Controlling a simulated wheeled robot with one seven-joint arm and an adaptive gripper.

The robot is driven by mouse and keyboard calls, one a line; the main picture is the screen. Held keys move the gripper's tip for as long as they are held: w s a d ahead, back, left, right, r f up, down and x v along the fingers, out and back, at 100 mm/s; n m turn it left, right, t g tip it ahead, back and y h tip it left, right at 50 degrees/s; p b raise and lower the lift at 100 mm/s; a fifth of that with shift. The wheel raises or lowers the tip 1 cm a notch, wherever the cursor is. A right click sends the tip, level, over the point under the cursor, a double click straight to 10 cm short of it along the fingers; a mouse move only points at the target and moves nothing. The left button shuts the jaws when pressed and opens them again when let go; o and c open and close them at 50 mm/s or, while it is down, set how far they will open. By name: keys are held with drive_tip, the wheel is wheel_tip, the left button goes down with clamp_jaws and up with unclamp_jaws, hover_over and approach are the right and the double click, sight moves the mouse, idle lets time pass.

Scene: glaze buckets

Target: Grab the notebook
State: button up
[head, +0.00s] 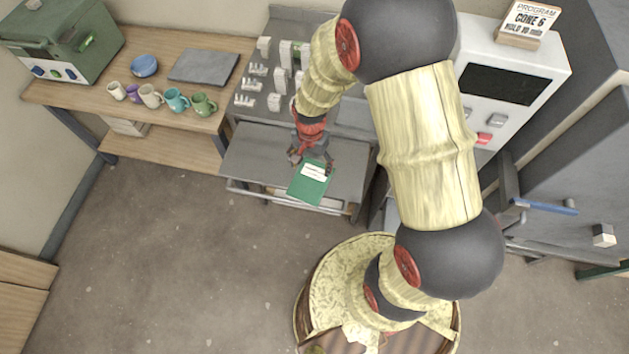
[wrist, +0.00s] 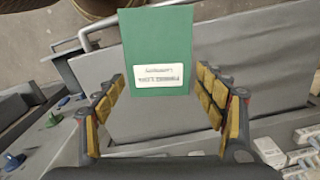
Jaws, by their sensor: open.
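The notebook is green with a white label. In the head view the notebook (head: 308,187) lies on the lower grey shelf of the metal cart, near its front edge. My gripper (head: 311,160) is over that shelf, at the notebook's labelled end. In the wrist view the notebook (wrist: 157,45) is ahead of the gripper, with its labelled end between the fingers. The gripper (wrist: 163,95) is open, with yellow-padded fingers to either side of the notebook. A gap shows on the left; the right finger pads are close to the notebook's edge, and I cannot tell whether they touch.
The grey shelf (head: 245,160) is bare left of the notebook. Small white pieces (head: 283,54) stand on the surface behind. A wooden bench (head: 75,92) with several mugs (head: 150,95) is at left. A white control box (head: 505,80) is at right. Open floor lies in front.

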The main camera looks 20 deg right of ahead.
sight(312, 178)
drive_tip(key=shift+o, duration=1.2)
wheel_tip(312, 178, down, 2)
drive_tip(key=o, duration=0.4)
drive_tip(key=f, duration=0.5)
drive_tip(key=shift+s, duration=0.2)
drive_tip(key=shift+o, duration=0.2)
drive_tip(key=shift+c, duration=0.5)
drive_tip(key=c, duration=1.5)
